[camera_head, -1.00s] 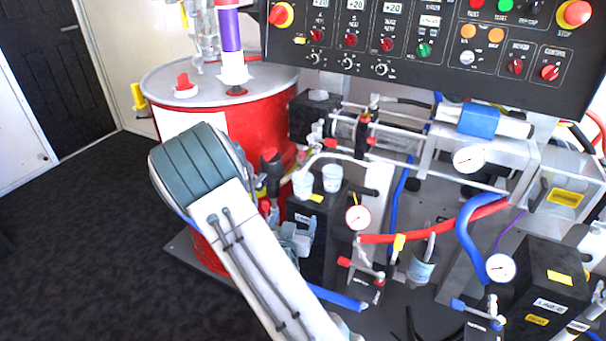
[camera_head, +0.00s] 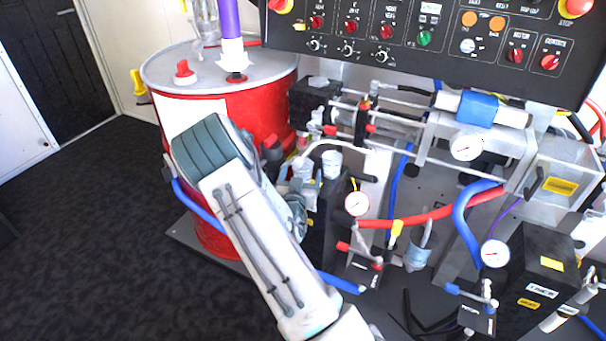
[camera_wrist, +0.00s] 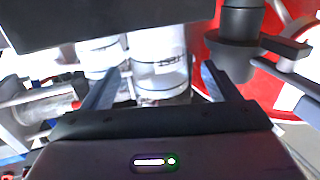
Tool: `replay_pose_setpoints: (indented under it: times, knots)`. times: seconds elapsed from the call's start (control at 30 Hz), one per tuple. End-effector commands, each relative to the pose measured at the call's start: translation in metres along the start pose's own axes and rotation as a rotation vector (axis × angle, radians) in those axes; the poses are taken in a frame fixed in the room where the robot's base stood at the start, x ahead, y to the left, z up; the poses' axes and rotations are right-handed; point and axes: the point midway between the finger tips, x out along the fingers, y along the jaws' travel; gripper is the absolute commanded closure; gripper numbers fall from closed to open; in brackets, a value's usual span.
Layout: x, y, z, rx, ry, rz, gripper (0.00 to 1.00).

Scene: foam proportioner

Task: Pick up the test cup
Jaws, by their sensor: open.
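Two small pale, translucent cups stand side by side on a black box; I cannot tell which is the test cup. In the head view, the right cup (camera_head: 332,163) shows clearly, and the left cup (camera_head: 302,168) is partly covered by my gripper (camera_head: 309,188). In the wrist view, my open gripper (camera_wrist: 163,74) has one finger on each side of the nearer cup (camera_wrist: 160,72), with gaps visible. The other cup (camera_wrist: 100,55) is left of it, partly behind the left finger. Whether the fingers touch either cup is unclear.
A red drum (camera_head: 255,118) stands behind my arm at the left. A curved pale pipe (camera_head: 335,144) passes close behind the cups. Another cup-like container (camera_head: 417,257) is lower right, near a red hose (camera_head: 430,216). A black control panel (camera_head: 430,40) overhangs the back.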

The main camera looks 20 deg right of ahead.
Motion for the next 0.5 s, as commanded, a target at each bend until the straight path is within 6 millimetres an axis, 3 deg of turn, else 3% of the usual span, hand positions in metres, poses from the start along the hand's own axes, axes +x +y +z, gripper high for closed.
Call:
replay_pose_setpoints:
  times: [0.2, 0.47, 0.5]
  knots:
    - [0.028, 0.0, 0.0, 0.001, 0.001, 0.001, 0.18]
    - [0.031, -0.001, 0.0, 0.002, 0.0, -0.001, 0.18]
    - [0.031, -0.001, 0.0, 0.002, 0.0, -0.001, 0.24]
